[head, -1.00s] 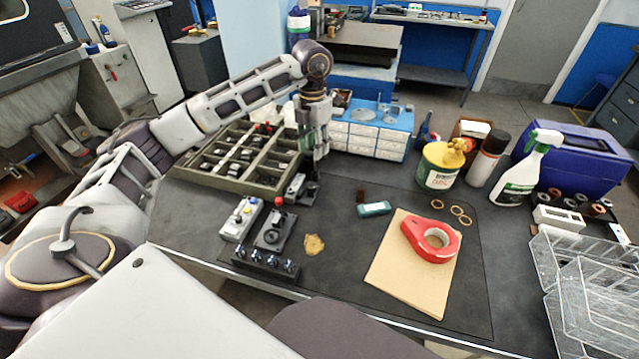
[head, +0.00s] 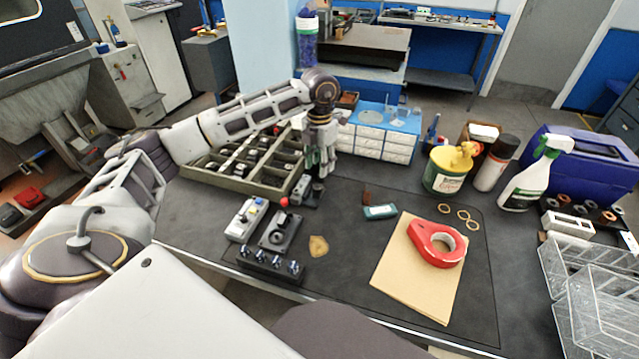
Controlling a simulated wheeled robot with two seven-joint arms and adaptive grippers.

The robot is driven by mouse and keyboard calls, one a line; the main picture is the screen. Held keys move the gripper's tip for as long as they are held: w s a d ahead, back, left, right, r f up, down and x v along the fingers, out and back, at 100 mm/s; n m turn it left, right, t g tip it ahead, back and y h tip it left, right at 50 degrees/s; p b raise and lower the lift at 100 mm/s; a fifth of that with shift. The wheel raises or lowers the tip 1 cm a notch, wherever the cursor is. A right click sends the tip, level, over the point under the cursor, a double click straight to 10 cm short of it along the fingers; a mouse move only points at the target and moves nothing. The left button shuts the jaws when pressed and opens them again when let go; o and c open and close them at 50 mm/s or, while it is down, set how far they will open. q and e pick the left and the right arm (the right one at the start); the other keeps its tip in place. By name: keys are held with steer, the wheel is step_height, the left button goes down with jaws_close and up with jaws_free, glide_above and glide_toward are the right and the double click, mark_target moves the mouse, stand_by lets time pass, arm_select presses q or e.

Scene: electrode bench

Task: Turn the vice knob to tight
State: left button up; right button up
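A small grey vice (head: 301,189) stands on the dark bench mat, right of the wooden compartment tray. It is small in the head view, and I cannot make out its knob or how far it is turned. My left gripper (head: 323,173) points straight down at the back right of the vice, its fingertips close to it. I cannot tell whether they touch it, or whether the fingers are open or closed. My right gripper is not in view.
A control box with a red-topped lever (head: 281,230), a button box (head: 244,220) and a row of knobs (head: 269,262) stand in front. The compartment tray (head: 222,182) is left, blue-white drawers (head: 372,140) behind. A red tape dispenser (head: 433,247) lies on brown card to the right.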

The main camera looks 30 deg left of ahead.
mark_target(319, 185)
arm_select(q)
steer(key=shift+f+b, duration=0.3)
steer(key=shift+f, duration=3.75)
steer(key=shift+c, duration=0.3)
steer(key=c, duration=0.7)
